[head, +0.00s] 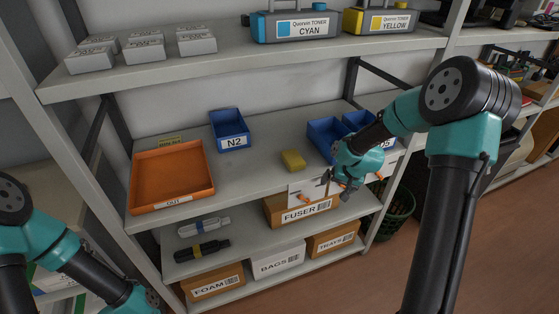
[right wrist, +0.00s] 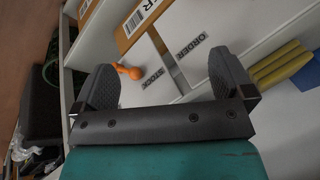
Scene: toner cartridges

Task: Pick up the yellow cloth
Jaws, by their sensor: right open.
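The yellow cloth (head: 292,160) looks like a small folded block. It lies on the middle shelf, right of the blue N2 bin and left of two blue bins. It also shows at the right of the right wrist view (right wrist: 278,69), outside the fingers. My right gripper (head: 337,187) is at the shelf's front edge, to the right of and nearer than the cloth, apart from it. In the right wrist view its jaws (right wrist: 166,84) are wide open and empty, facing the shelf edge with STOCK and ORDER labels. My left arm shows at lower left; its gripper is out of view.
An orange OUT tray (head: 171,178) and the N2 bin (head: 230,131) stand left on the same shelf. Blue bins (head: 326,136) stand beside my right wrist. A FUSER box (head: 300,210) sits below. The shelf between tray and cloth is clear.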

